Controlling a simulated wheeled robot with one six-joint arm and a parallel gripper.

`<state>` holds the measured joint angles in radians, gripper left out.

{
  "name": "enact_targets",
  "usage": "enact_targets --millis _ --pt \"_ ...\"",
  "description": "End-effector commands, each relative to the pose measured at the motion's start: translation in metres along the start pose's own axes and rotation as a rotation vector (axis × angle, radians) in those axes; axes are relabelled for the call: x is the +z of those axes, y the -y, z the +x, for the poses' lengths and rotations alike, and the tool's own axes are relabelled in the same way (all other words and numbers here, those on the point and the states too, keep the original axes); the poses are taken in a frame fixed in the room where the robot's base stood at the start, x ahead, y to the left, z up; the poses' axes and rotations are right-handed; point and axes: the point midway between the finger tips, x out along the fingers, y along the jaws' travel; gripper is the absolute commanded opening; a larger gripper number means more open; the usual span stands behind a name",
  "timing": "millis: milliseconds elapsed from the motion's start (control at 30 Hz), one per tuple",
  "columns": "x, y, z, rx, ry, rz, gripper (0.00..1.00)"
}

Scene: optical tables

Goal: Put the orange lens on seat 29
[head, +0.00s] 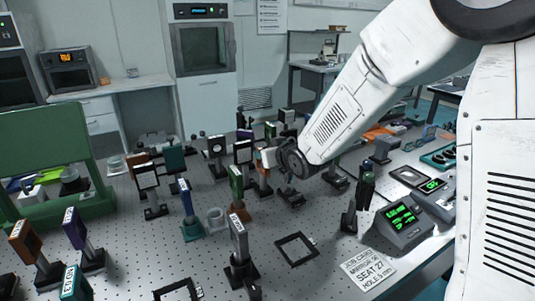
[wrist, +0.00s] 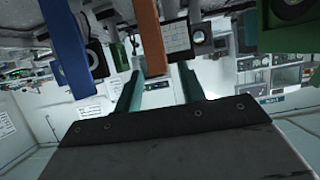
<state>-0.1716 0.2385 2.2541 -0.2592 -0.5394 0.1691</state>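An orange upright plate (wrist: 149,38), perhaps the edge of the orange lens's mount, shows in the wrist view beyond the gap between my fingers. My gripper (wrist: 160,85) has two teal fingers standing apart, with no clear contact on the plate. In the head view my gripper (head: 268,158) is above the crowded middle of the table, partly hidden by my wrist. An orange-brown mount (head: 25,239) stands at the left front; I cannot tell whether it is the lens. Black square outlines (head: 296,249) lie on the table; I cannot read which one is seat 29.
A blue mount (wrist: 68,45) is left of the orange plate. A job card (head: 368,270) appears to read seat 27. Display boxes (head: 403,222) stand right.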

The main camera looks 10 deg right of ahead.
Motion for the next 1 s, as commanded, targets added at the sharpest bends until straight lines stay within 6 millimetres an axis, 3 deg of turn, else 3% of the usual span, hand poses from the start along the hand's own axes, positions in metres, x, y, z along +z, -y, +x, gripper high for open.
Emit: enact_targets --millis 300,500,867,1000 --pt "-0.001 -0.001 -0.066 0.002 -0.003 -0.001 0.4" --pt "-0.001 0.0 -0.097 0.001 -0.003 -0.001 0.4" --pt "0.0 -0.001 -0.112 0.002 0.001 0.0 0.4" --pt "0.001 -0.011 -0.125 0.046 0.051 0.002 0.4"
